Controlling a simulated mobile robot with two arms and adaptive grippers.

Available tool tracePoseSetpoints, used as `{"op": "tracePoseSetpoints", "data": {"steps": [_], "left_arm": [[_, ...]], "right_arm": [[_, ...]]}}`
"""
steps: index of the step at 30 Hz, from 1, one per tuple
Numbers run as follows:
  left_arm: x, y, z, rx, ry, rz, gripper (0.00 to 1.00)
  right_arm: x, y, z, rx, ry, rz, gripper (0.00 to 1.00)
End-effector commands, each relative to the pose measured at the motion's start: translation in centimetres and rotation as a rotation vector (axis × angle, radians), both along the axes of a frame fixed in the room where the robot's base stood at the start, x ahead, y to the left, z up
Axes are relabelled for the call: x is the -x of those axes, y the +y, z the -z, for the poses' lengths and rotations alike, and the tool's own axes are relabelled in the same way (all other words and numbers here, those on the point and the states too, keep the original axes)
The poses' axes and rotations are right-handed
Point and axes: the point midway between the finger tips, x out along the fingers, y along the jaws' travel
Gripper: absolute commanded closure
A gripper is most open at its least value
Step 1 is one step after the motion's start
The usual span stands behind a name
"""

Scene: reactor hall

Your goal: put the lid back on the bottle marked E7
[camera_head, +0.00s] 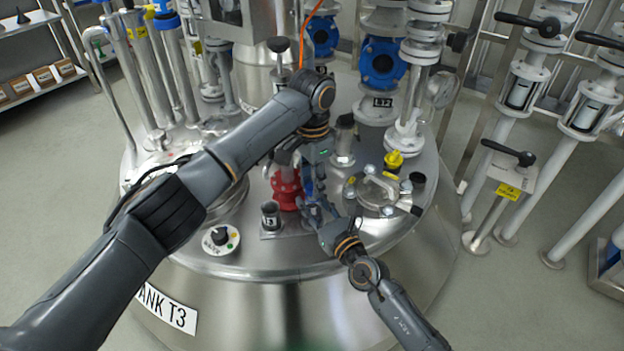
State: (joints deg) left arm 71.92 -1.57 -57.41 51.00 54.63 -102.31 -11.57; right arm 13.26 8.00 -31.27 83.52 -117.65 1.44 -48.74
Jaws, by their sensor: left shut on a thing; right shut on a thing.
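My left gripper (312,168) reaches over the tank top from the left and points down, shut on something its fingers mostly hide. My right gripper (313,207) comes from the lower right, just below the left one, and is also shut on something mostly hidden. A small blue piece (308,183) shows between the two grippers; I cannot tell whether it is the lid or part of a bottle. A small dark-capped bottle (270,217) stands on a metal plate left of my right gripper; its label is too small to read surely. No E7 mark is readable.
A red flanged fitting (285,190) stands close left of the grippers. A round glass port (377,193) and a yellow valve (394,161) are to the right. A dial knob (220,237) sits at the front left. Pipes crowd the back of the tank top.

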Motion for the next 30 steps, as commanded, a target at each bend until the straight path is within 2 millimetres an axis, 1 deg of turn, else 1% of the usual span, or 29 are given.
{"op": "tracePoseSetpoints", "data": {"steps": [8,26,30], "left_arm": [[0.0,0.0,0.0,0.0,0.0,0.0,0.78],[0.0,0.0,1.2,0.001,0.0,0.001,0.78],[0.0,0.0,1.1,0.001,0.0,0.041,0.78]], "right_arm": [[0.0,0.0,0.0,0.001,0.001,0.0,1.0],[0.0,0.0,0.0,0.001,0.001,0.0,1.0],[0.0,0.0,0.0,0.001,0.001,0.0,1.0]]}}
